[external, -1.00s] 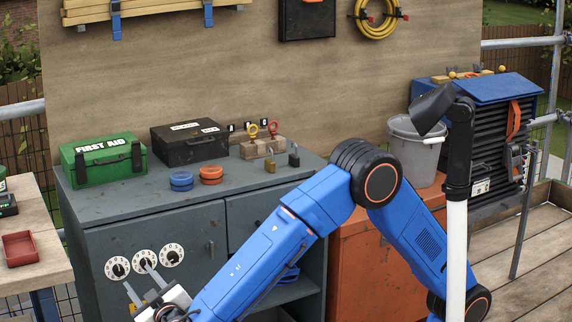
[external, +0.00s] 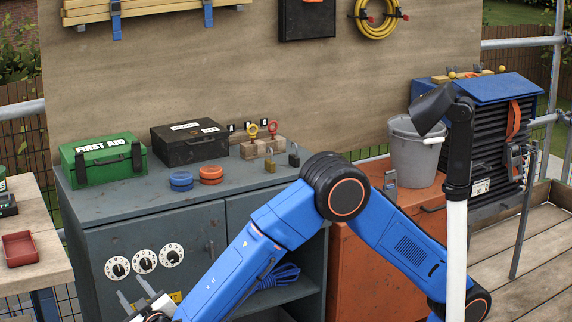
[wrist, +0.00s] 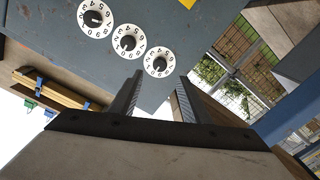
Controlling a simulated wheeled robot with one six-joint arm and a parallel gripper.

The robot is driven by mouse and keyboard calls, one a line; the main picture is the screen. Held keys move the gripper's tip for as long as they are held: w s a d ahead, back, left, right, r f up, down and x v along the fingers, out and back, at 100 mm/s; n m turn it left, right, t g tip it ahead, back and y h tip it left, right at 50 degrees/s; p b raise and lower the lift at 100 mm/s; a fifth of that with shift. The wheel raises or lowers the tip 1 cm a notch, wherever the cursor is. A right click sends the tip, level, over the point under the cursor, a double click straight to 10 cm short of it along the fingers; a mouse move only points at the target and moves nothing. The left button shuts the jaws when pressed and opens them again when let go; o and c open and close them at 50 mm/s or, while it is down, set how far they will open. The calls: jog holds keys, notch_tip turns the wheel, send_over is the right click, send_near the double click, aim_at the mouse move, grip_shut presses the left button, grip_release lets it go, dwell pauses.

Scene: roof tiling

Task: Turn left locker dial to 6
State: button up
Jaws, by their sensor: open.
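The left locker dial (external: 117,268) is a white numbered disc with a dark centre knob, at the left of a row of three on the grey locker door. In the wrist view, which looks turned over, the left dial (wrist: 160,61) is the rightmost of the three and lies ahead of the gap between my fingers. My gripper (external: 132,291) is open and empty just below the dials, its fingers apart from them. My gripper also shows in the wrist view (wrist: 155,100). The dial's setting is too small to read surely.
The middle dial (external: 144,259) and right dial (external: 172,255) sit close beside the left one. A door handle (external: 211,248) is to their right, and a yellow label (external: 175,296) is below. A first aid box (external: 103,160) stands on the locker top.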

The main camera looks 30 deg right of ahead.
aim_at(120, 271)
jog(key=w, duration=0.8)
jog(key=shift+w+a, duration=0.1)
jog(key=shift+a, duration=0.05)
jog(key=c, duration=1)
jog(key=shift+c, duration=0.2)
